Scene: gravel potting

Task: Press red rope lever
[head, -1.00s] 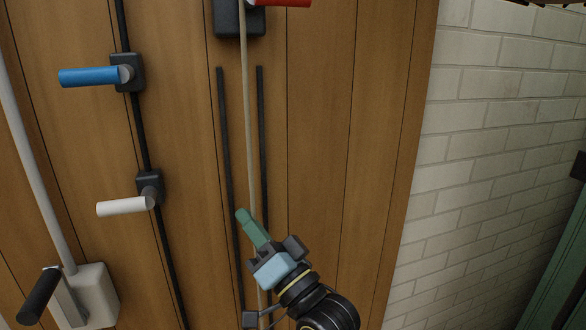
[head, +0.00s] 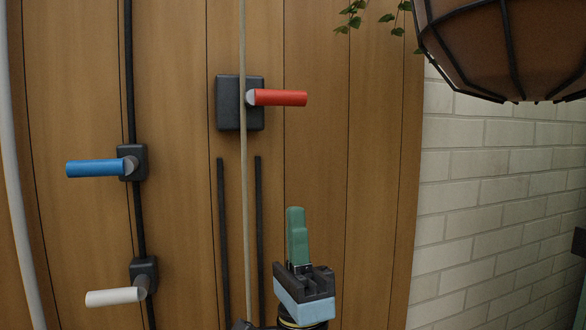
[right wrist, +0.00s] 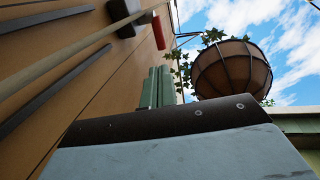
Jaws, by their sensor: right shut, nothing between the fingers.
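The red lever (head: 280,98) sticks out to the right from a black mount (head: 228,103) on the wooden wall, with a beige rope (head: 243,190) running up and down past it. My right gripper (head: 295,210) is shut and empty, its green fingers pointing up, below the red lever and apart from it. In the right wrist view the green fingers (right wrist: 155,88) show in the middle, with the red lever (right wrist: 158,32) beyond them and the black mount (right wrist: 124,22) to its left. My left gripper is not in view.
A blue lever (head: 95,168) and a white lever (head: 115,297) sit on a black pipe at the left. Two dark vertical bars (head: 222,240) flank the rope. A hanging basket (head: 490,50) with trailing leaves is at the upper right. A white brick wall (head: 480,190) stands at the right.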

